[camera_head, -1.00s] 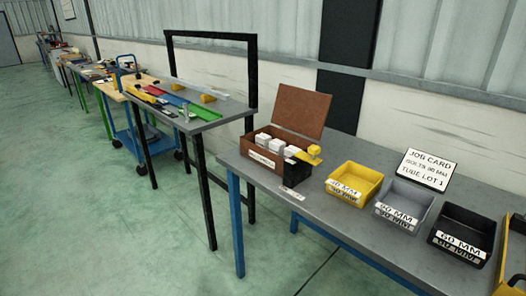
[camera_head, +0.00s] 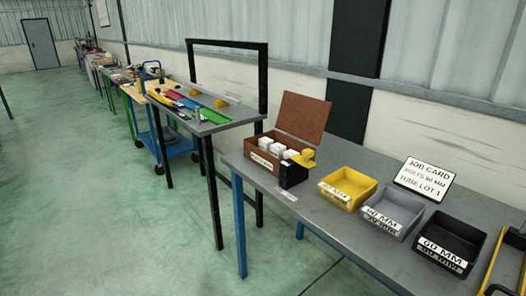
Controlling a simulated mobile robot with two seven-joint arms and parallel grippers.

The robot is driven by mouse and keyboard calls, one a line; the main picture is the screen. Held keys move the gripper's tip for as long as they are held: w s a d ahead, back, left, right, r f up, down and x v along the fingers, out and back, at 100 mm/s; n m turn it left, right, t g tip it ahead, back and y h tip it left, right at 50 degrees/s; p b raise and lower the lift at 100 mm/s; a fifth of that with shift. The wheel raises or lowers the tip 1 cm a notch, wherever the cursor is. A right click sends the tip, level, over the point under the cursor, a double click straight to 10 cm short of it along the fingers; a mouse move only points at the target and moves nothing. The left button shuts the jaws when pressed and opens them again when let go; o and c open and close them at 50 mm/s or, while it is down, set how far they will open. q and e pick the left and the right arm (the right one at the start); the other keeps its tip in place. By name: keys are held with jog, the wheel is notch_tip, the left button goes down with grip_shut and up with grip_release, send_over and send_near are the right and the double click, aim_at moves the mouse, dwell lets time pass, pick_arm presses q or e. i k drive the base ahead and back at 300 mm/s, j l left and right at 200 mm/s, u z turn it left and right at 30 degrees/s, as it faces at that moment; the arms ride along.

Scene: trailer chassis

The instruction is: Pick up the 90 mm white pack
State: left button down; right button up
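Several small white packs (camera_head: 278,150) stand in a row inside an open brown box (camera_head: 262,160) on the grey workbench. Any size marking on the packs is too small to read, so I cannot tell which is the 90 mm one. A yellow piece (camera_head: 306,160) and a black block (camera_head: 293,175) are at the box's right end. The box lid (camera_head: 303,115) stands raised behind. A job card (camera_head: 424,177) on the bench mentions bolts, 90 mm and tube lot 1. Neither of my grippers is in view.
On the bench are a yellow bin (camera_head: 347,187), a grey bin (camera_head: 392,212) and a black bin (camera_head: 449,243) with size labels. A yellow-edged object is cut off at the lower right. Another table (camera_head: 225,121) stands beyond. Open green floor (camera_head: 110,230) lies left.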

aim_at(277, 150)
jog(key=i+j+z, duration=0.55)
jog(key=j, duration=0.2)
jog(key=i+j+z, duration=0.25)
jog(key=j, duration=0.25)
jog(key=i+l+z, duration=0.15)
jog(key=z, duration=0.8)
